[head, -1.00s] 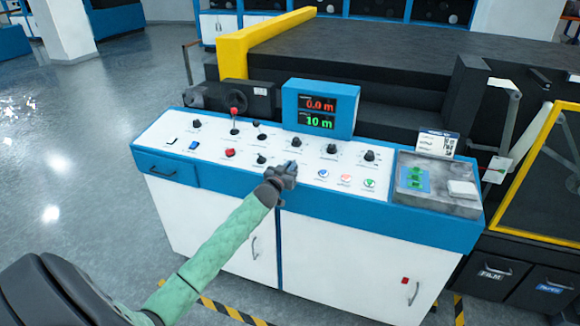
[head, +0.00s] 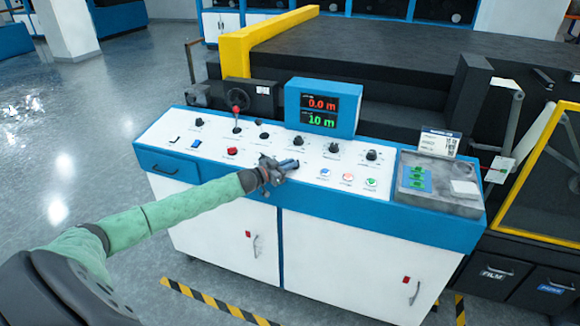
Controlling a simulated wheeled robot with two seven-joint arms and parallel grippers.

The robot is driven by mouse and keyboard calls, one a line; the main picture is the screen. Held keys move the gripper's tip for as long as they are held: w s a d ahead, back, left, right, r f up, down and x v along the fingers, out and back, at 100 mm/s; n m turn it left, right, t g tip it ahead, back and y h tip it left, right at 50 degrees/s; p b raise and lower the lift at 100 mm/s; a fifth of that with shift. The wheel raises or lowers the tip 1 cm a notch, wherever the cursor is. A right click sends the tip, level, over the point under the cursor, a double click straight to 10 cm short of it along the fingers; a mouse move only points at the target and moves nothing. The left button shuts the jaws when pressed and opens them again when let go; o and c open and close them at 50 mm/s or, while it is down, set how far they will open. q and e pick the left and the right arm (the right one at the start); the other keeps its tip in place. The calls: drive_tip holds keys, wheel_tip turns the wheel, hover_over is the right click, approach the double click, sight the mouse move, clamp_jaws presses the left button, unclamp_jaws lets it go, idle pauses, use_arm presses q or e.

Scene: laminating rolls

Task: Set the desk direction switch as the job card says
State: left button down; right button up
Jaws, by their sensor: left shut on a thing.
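The control desk (head: 165,185) has a white sloped top with several black knobs, a red-topped lever (head: 237,111), a blue switch (head: 194,144) and a red button (head: 232,151). My left gripper (head: 291,165) is low over the middle front of the panel. It is shut on a small desk control that the fingers hide; I cannot tell its setting. A white card (head: 440,143) stands at the desk's right back; its print is too small to read. My right gripper is not in view.
A display (head: 321,107) shows red 0.0 m and green 10 m. Blue, red and green buttons (head: 347,177) lie right of my gripper. A grey tray (head: 407,194) with green pieces is at the desk's right end. A yellow-framed guard (head: 535,155) stands farther right.

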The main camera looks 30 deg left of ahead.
use_arm(q)
drive_tip(key=shift+w+a+r+m+g+h+b, duration=0.15)
drive_tip(key=shift+m+g+h, duration=0.1)
drive_tip(key=shift+m+h, duration=0.25)
drive_tip(key=shift+s+a+f+m+g+h+b, duration=0.15)
drive_tip(key=shift+m+g+h, duration=0.15)
drive_tip(key=shift+h, duration=0.3)
drive_tip(key=shift+w+r+m+g+h, duration=0.1)
drive_tip(key=shift+w+m+g+h, duration=0.05)
drive_tip(key=shift+m+g+h, duration=0.2)
drive_tip(key=shift+m, duration=0.25)
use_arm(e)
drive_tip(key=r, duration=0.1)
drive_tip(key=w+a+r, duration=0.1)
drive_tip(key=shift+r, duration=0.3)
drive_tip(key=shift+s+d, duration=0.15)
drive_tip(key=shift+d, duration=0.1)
use_arm(q)
drive_tip(key=c, duration=1.5)
unclamp_jaws()
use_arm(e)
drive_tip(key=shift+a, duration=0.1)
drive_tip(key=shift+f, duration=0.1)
